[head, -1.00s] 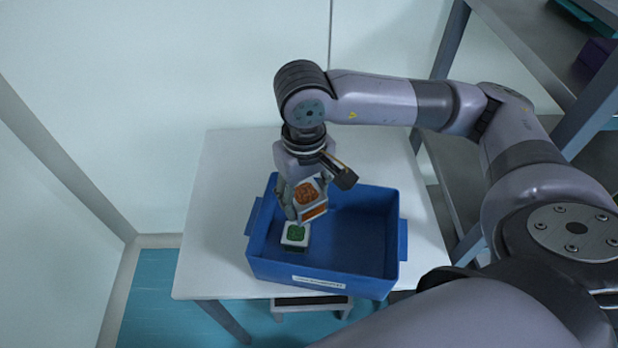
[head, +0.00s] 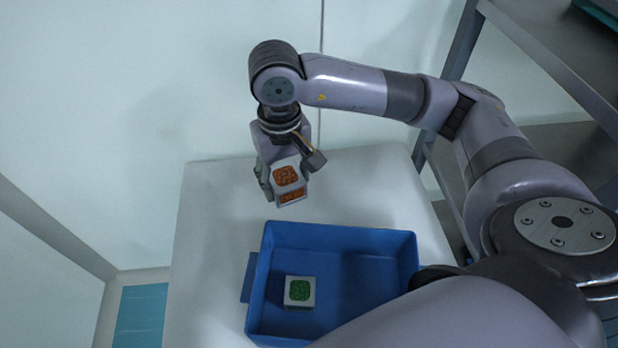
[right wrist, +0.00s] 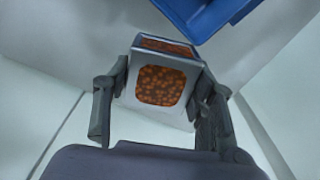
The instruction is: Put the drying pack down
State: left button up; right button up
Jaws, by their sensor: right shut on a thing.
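The drying pack with orange beads (head: 287,177) is a small white box with orange windows. My right gripper (head: 282,183) is shut on it and holds it beyond the far left edge of the blue bin, above the white table. In the right wrist view the orange pack (right wrist: 160,90) sits between the two fingers. A second white pack with green beads (head: 299,291) is inside the blue bin (head: 340,236), at its left side. My left gripper is not in view.
The white table (head: 206,240) has bare room to the left of the bin and behind it. A grey metal shelf rack (head: 545,60) stands at the right. White walls rise behind and to the left.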

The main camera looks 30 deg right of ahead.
jog(key=w+r+m, duration=0.2)
jog(key=w+m, duration=0.1)
jog(key=w, duration=0.2)
jog(key=p, duration=0.4)
send_over(282, 216)
notch_tip(282, 216, down, 19)
jog(key=shift+r, duration=0.15)
jog(key=shift+d+f, duration=0.1)
jog(key=shift+f, duration=0.4)
jog(key=shift+f, duration=0.2)
jog(key=o, duration=1.2)
jog(key=shift+r, duration=0.1)
jog(key=shift+o, duration=0.2)
